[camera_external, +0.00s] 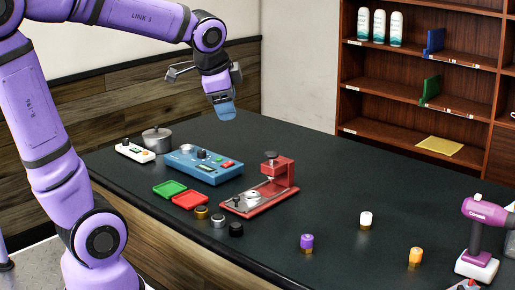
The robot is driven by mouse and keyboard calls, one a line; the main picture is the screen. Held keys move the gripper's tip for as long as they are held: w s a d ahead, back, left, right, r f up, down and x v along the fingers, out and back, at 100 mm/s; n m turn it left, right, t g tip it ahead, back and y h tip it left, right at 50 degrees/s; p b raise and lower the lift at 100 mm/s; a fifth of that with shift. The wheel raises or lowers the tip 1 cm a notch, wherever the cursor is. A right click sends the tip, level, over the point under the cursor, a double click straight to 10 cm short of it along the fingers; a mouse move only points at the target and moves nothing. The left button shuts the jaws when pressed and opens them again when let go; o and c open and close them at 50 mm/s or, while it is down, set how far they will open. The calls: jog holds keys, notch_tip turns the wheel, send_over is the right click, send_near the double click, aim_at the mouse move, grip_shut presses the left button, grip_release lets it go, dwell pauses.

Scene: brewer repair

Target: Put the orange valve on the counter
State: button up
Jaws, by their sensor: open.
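The orange valve (415,256) is a small knob with an orange top and a gold-coloured lower part. It stands upright on the dark counter (330,185), near the front at the right. My gripper (222,108) is raised above the back of the counter, pointing down, far to the left of the valve. It is open, and I see nothing held in it. The gap between its fingers is hard to make out at this angle.
A purple valve (307,243) and a white valve (366,220) stand left of the orange one. A purple drill-like tool (478,240) stands to its right. A red stand (272,187), blue device (203,165), trays and a pot (157,140) fill the left half.

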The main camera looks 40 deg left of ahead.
jog(key=s+a+f+n, duration=0.1)
jog(key=s+a+n, duration=0.1)
jog(key=s+n, duration=0.2)
jog(key=s+a+f+n, duration=0.1)
jog(key=s+n, duration=0.4)
jog(key=s, duration=0.5)
jog(key=shift+a+n+h, duration=0.3)
jog(key=shift+a+h, duration=0.1)
jog(key=shift+a, duration=0.45)
